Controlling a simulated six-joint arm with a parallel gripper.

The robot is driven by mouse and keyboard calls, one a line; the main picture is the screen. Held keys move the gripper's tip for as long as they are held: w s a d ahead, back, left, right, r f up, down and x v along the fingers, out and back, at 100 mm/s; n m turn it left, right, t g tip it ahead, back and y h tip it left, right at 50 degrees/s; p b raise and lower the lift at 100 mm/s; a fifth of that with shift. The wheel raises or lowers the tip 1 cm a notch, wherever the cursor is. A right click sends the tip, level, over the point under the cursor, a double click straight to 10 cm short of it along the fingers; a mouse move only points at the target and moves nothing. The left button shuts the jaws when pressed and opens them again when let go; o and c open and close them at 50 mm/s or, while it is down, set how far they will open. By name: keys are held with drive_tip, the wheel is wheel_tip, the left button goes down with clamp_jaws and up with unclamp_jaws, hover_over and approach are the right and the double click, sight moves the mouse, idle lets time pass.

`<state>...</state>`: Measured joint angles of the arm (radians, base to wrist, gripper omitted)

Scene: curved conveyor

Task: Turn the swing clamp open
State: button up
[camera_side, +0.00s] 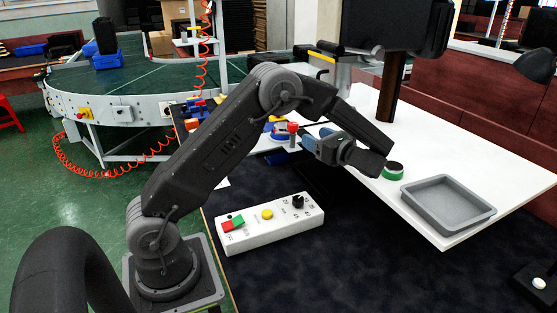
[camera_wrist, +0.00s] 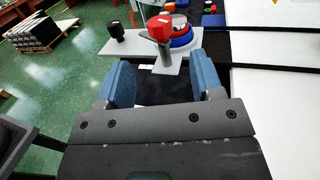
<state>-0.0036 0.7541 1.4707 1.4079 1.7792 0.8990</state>
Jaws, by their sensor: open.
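The swing clamp (camera_wrist: 165,53) appears to be the grey upright with a red head, standing on a light grey plate (camera_wrist: 133,43) in the wrist view. Its red head (camera_side: 293,127) also shows in the side view, just left of my gripper. Blue round discs (camera_wrist: 182,36) sit right behind it, and a black knob (camera_wrist: 117,31) stands on the left of the plate. My gripper (camera_wrist: 161,66) is open and empty. Its blue fingers (camera_side: 315,143) point toward the clamp, which shows between and beyond the fingertips. Whether they touch it cannot be told.
A white control box (camera_side: 270,224) with coloured buttons lies on the dark mat in front. A grey tray (camera_side: 448,204) and a green-and-black round item (camera_side: 393,170) are on the white table at right. A dark monitor (camera_side: 390,25) stands behind. The curved conveyor (camera_side: 135,80) is at back left.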

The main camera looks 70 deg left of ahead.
drive_tip(key=s+d+r+n+t+h, duration=0.3)
drive_tip(key=s+d+n+h, duration=0.2)
drive_tip(key=s, duration=0.4)
drive_tip(key=s+d+r+n+t+h, duration=0.3)
drive_tip(key=s+d+n+h, duration=0.2)
drive_tip(key=s+d+h, duration=0.3)
drive_tip(key=shift+s+d+n+h, duration=0.3)
drive_tip(key=shift+s+d, duration=0.45)
drive_tip(key=shift+d, duration=0.3)
drive_tip(key=shift+r, duration=0.1)
